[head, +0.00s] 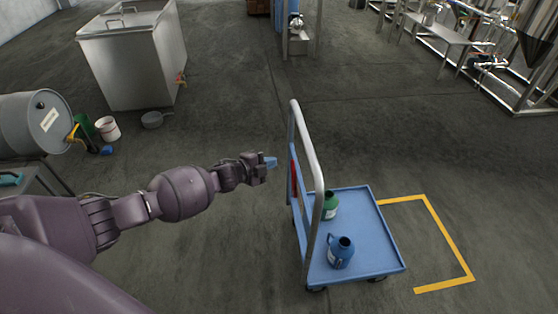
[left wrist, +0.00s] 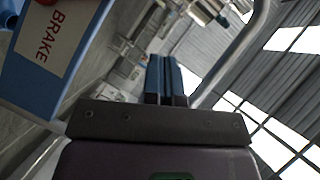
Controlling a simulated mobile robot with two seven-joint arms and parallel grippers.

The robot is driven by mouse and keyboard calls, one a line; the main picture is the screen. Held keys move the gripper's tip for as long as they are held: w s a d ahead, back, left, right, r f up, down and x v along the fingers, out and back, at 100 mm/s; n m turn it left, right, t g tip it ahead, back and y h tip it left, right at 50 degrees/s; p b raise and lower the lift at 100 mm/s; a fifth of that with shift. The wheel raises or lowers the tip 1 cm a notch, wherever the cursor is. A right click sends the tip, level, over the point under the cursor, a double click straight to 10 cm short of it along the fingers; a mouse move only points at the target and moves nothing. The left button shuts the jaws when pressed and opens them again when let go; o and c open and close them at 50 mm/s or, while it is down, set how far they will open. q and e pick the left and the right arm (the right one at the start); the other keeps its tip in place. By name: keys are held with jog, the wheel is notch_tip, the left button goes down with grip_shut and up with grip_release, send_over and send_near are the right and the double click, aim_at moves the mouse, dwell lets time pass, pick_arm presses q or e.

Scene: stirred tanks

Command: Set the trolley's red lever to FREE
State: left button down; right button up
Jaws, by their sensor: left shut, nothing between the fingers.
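The trolley (head: 362,210) is a blue flat cart with a grey push handle at its left end. Its red lever (head: 293,175) shows as a narrow red strip on the handle end, seen edge-on. In the left wrist view a blue panel (left wrist: 85,75) carries a BRAKE label (left wrist: 53,40), with a bit of red (left wrist: 47,2) at the top edge. The lever's setting cannot be read. My left gripper (head: 271,162) is shut and empty, just left of the handle and apart from the lever. Its blue fingers (left wrist: 165,72) are together in the wrist view. My right gripper is not in view.
A green jug (head: 330,207) and a blue jug (head: 341,252) stand on the trolley deck. A yellow floor marking (head: 448,232) lies to its right. A steel tank (head: 135,60), grey drum (head: 38,122) and white bucket (head: 108,128) stand at left. Floor beyond the trolley is clear.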

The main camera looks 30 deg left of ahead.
pick_arm(q)
jog(key=shift+r+p+v, duration=0.15)
jog(key=shift+v, duration=0.65)
jog(key=shift+r+p+v, duration=0.15)
jog(key=shift+v, duration=0.7)
jog(key=shift+w, duration=0.15)
jog(key=d+r+n+y, duration=0.1)
jog(key=d+r+n, duration=0.3)
jog(key=s+d+n+y+p, duration=0.1)
jog(key=s+d+n, duration=0.45)
jog(key=s, duration=0.55)
jog(key=s+a+f+n+g+y+p, duration=0.1)
jog(key=s+n, duration=0.3)
jog(key=s, duration=0.8)
jog(key=s+a+f+n+g+y+p, duration=0.1)
jog(key=s+a+f+n+y, duration=0.1)
jog(key=s, duration=1.1)
jog(key=shift+s+a+f+n+g+y, duration=0.2)
jog(key=shift+a+f+n+g+y, duration=0.2)
jog(key=shift+f+n+y, duration=0.4)
